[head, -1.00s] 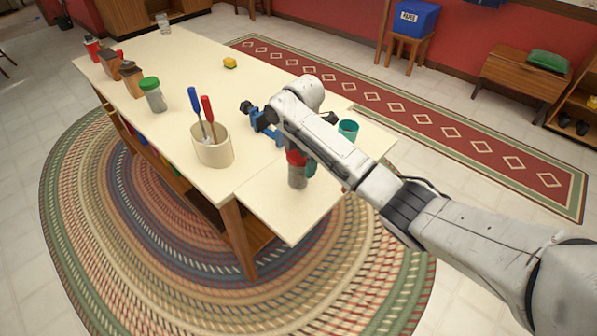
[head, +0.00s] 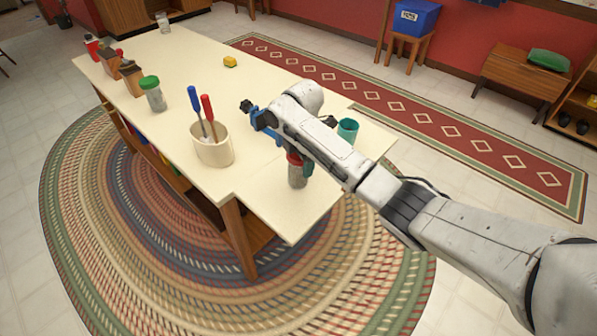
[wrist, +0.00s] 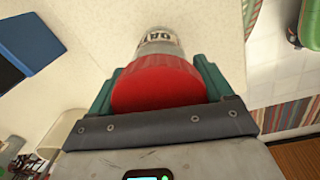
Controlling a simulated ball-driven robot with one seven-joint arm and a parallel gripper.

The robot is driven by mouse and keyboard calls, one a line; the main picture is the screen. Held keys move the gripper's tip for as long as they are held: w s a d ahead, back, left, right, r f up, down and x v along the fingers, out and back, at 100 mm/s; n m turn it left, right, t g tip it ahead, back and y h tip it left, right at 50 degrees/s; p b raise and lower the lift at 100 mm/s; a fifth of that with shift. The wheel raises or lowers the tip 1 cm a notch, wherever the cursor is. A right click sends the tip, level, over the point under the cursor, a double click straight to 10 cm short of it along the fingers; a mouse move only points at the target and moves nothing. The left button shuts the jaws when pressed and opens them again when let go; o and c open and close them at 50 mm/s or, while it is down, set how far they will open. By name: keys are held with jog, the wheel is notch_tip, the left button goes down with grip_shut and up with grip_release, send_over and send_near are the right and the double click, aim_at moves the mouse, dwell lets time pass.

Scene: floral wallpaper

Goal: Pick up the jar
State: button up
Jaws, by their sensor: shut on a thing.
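The jar (head: 297,178) has a red lid and a clear, greyish body, and is near the front end of the table (head: 270,210) in the head view. In the wrist view the red lid (wrist: 158,84) fills the space between the teal fingers, with the labelled body beyond it. My gripper (wrist: 155,90) is shut on the lid from above; in the head view my gripper (head: 306,166) is partly hidden by my arm. The jar looks upright, at or very near the tabletop; I cannot tell whether its base touches.
A cream cup with two screwdrivers (head: 212,148) stands left of the jar. A blue clamp (head: 264,122) and a teal cup (head: 348,130) are near my arm. The table's middle is mostly clear.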

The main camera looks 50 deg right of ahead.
jog(key=c, duration=0.3)
